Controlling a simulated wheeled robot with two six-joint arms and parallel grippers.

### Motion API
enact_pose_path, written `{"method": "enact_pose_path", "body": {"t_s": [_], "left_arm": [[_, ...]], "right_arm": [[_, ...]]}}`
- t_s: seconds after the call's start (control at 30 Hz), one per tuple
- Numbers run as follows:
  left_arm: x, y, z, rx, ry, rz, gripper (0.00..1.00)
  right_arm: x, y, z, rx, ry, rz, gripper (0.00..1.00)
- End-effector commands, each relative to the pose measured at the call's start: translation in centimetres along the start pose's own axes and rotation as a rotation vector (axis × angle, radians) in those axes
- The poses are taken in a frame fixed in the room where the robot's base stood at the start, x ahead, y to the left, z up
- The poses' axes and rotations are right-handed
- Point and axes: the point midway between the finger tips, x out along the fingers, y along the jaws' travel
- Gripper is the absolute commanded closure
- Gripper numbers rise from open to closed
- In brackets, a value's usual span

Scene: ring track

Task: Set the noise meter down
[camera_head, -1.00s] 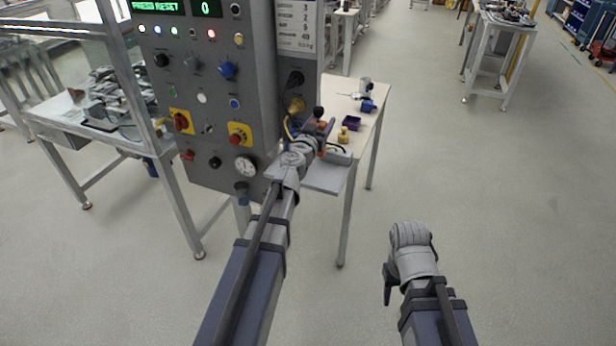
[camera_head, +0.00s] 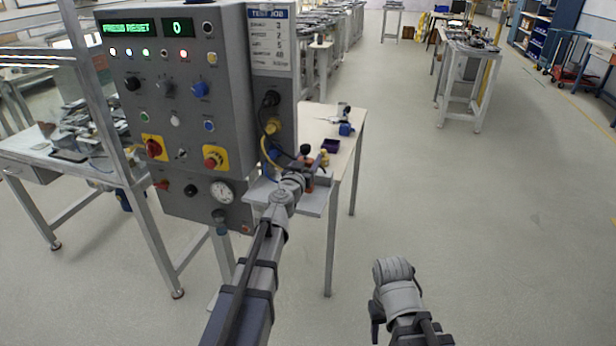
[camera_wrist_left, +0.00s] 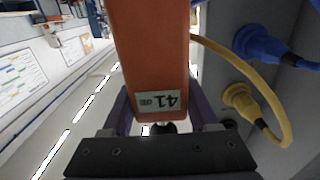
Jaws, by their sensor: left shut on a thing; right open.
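The noise meter is an orange-red block with a dark ball at one end. It shows small at my left gripper in the head view (camera_head: 309,161) and large in the left wrist view (camera_wrist_left: 152,55), with a label reading 41. My left gripper (camera_head: 303,171) is shut on it, just above a small grey shelf (camera_head: 314,207) at the panel's right side. I cannot tell whether the meter touches the shelf. My right gripper (camera_head: 376,314) is low over the floor at the front, apart from everything; its fingers are mostly hidden by its wrist.
A grey test panel (camera_head: 185,100) stands left of the meter, with knobs and a gauge. Yellow and blue cables (camera_wrist_left: 285,110) plug into its side.

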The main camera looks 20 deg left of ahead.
Motion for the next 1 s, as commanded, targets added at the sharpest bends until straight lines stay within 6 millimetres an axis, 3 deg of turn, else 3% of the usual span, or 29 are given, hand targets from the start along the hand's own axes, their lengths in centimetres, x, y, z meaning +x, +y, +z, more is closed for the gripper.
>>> {"method": "enact_pose_path", "body": {"t_s": [0.17, 0.43, 0.87, 0.9, 1.0], "left_arm": [[0.0, 0.0, 0.7, 0.0, 0.0, 0.0, 1.0], [0.0, 0.0, 3.8, 0.0, 0.0, 0.0, 1.0], [0.0, 0.0, 4.1, 0.0, 0.0, 0.0, 1.0], [0.0, 0.0, 3.9, 0.0, 0.0, 0.0, 0.37], [0.0, 0.0, 3.9, 0.0, 0.0, 0.0, 0.26]], "right_arm": [[0.7, -0.1, 0.0, 0.0, 0.0, 0.0, 0.5], [3.8, -0.4, -0.2, 0.0, 0.0, 0.0, 0.5], [4.0, -0.4, -0.2, 0.0, 0.0, 0.0, 0.5], [3.9, -0.4, -0.2, 0.0, 0.0, 0.0, 0.5], [3.9, -0.4, -0.2, 0.0, 0.0, 0.0, 0.5]]}}
